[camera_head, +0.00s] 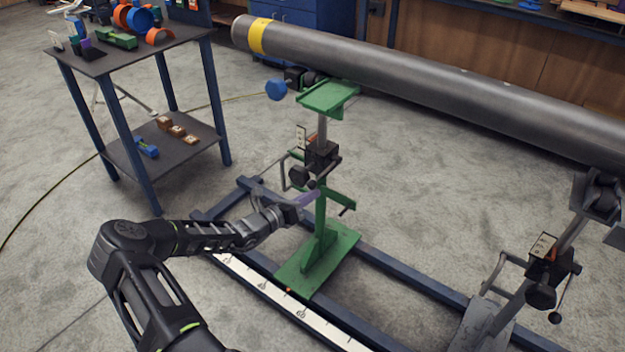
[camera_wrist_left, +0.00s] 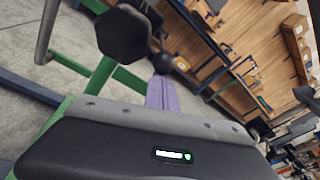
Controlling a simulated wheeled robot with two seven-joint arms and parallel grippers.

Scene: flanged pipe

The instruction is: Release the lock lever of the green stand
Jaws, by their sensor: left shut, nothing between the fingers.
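The green stand (camera_head: 320,215) stands upright on the rails, with a green base plate and a dark clamp block (camera_head: 320,156) on its post. A dark knob (camera_head: 299,175) and thin metal levers show around the block; which one is the lock lever I cannot tell for sure. My left gripper (camera_head: 308,198), with purple fingers, is shut and empty beside the post, just below the block. In the left wrist view the purple fingers (camera_wrist_left: 162,94) point towards a black ball knob (camera_wrist_left: 180,64), and a large dark knob (camera_wrist_left: 124,34) is close by. Contact cannot be told. My right gripper is not in view.
A long grey pipe (camera_head: 430,85) with a yellow band runs above the stand. A grey stand (camera_head: 540,270) is at right. Dark blue rails (camera_head: 400,277) and a white scale (camera_head: 262,287) lie on the floor. A shelf table (camera_head: 120,60) with parts stands at left.

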